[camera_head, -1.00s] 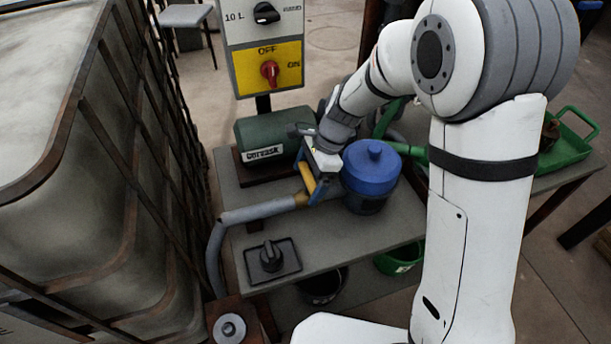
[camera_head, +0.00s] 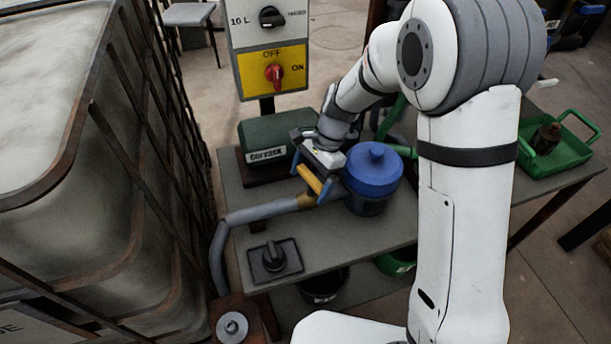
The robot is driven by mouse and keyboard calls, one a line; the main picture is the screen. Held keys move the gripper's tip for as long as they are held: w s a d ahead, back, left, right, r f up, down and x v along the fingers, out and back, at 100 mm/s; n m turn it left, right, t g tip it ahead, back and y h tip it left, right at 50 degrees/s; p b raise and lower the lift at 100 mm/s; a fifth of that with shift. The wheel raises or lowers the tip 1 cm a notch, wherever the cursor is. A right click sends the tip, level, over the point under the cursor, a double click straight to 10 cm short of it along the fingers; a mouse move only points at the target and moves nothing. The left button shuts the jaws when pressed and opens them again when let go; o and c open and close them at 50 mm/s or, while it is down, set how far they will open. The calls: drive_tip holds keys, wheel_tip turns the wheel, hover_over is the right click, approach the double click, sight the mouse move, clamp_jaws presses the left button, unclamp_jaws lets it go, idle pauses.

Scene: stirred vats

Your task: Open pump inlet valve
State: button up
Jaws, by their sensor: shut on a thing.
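The pump inlet valve has a yellow handle (camera_head: 309,179) above a brass-coloured body (camera_head: 292,203) on the grey inlet pipe (camera_head: 250,212). The handle lies slanted across the pipe line. My gripper (camera_head: 312,180), with blue fingertips, reaches down from the upper right and is shut on the yellow handle. The fingers partly hide the handle and the valve body. The blue-lidded pump pot (camera_head: 371,172) stands just right of my gripper, close to it.
A green motor (camera_head: 265,137) sits behind the valve. A black knob on a plate (camera_head: 274,259) is at the bench (camera_head: 325,258) front. A caged tank (camera_head: 75,170) stands left; a switch box (camera_head: 271,70) rises behind. A green tray (camera_head: 570,155) is at right.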

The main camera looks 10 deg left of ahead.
drive_tip(key=n+h+p, duration=0.1)
drive_tip(key=n, duration=0.2)
drive_tip(key=shift+d+r+n+g, duration=0.1)
drive_tip(key=shift+n+g, duration=0.2)
drive_tip(key=shift+n, duration=0.1)
drive_tip(key=n+h+p, duration=0.1)
drive_tip(key=n, duration=0.2)
drive_tip(key=shift+n, duration=0.3)
drive_tip(key=n+h, duration=0.1)
drive_tip(key=n, duration=0.2)
drive_tip(key=shift+n+h+p, duration=0.3)
drive_tip(key=shift+h, duration=0.1)
drive_tip(key=shift+w+n+h, duration=0.1)
drive_tip(key=shift+n+h, duration=0.5)
drive_tip(key=shift+n, duration=1)
drive_tip(key=o, duration=0.7)
